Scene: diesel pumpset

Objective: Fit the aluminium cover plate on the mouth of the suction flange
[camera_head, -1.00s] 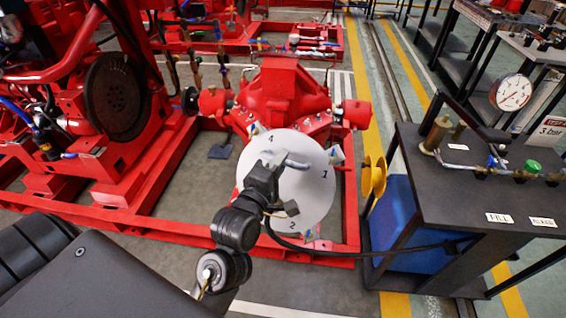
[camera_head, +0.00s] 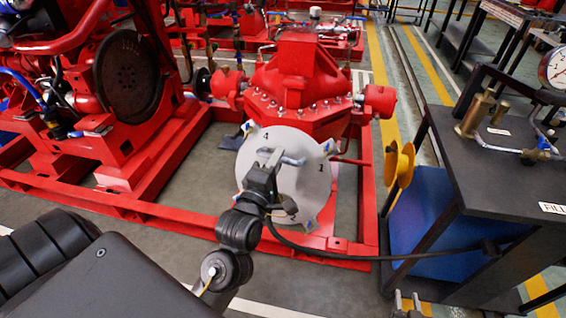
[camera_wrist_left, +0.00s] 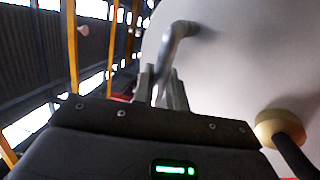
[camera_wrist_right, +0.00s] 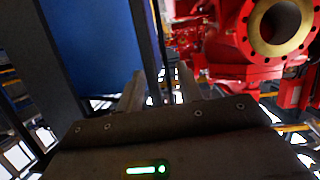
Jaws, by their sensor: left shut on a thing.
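The aluminium cover plate (camera_head: 305,185) is a pale round disc marked 4 and 1, with a bent handle and a black hose at its lower part. It stands in front of the red pump (camera_head: 298,80) and hides the suction flange behind it; I cannot tell whether they touch. My left gripper (camera_head: 268,160) is shut on the plate's handle, which also shows in the left wrist view (camera_wrist_left: 172,45). My right gripper (camera_head: 408,299) is open and empty at the bottom edge. The right wrist view shows an open red flange (camera_wrist_right: 248,40); I cannot tell which one it is.
A dark bench (camera_head: 500,190) with brass fittings and a gauge stands on the right, above a blue tank (camera_head: 432,220). A yellow reel (camera_head: 399,165) is at its left side. The red base frame (camera_head: 160,215) runs below the pump. The hose crosses towards the bench.

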